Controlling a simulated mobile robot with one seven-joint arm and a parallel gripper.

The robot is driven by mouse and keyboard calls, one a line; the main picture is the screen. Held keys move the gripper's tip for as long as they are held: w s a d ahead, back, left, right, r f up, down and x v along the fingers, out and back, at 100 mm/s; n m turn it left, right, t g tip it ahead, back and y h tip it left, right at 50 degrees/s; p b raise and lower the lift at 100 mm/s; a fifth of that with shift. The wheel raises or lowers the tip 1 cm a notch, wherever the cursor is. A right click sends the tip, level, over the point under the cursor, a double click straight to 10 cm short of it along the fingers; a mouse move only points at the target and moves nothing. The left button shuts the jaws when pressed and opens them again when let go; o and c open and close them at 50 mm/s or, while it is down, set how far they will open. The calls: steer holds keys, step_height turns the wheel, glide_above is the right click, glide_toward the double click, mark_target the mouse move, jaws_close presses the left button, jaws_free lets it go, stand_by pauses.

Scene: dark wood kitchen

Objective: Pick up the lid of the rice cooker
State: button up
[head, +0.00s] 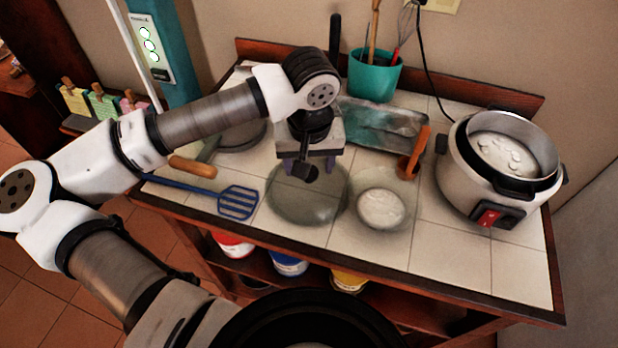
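The rice cooker (462,178) stands at the right of the tiled table, open at the top, with its metal inner pot (545,150) showing. A round, see-through glass lid (300,207) lies flat on the tiles left of the cooker. My gripper (306,172) points down over the back part of this lid. Its two fingers look apart, with a dark knob-like part (307,173) showing between them. I cannot tell whether the fingers touch it.
A clear bowl with white contents (382,208) sits just right of the lid. A blue spatula (238,202) lies to its left. Behind are a metal tray (385,128), a teal utensil pot (374,78) and a pan (240,138). The front right tiles are clear.

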steer(key=shift+w+f, duration=0.1)
steer(key=shift+f, duration=0.5)
jaws_close()
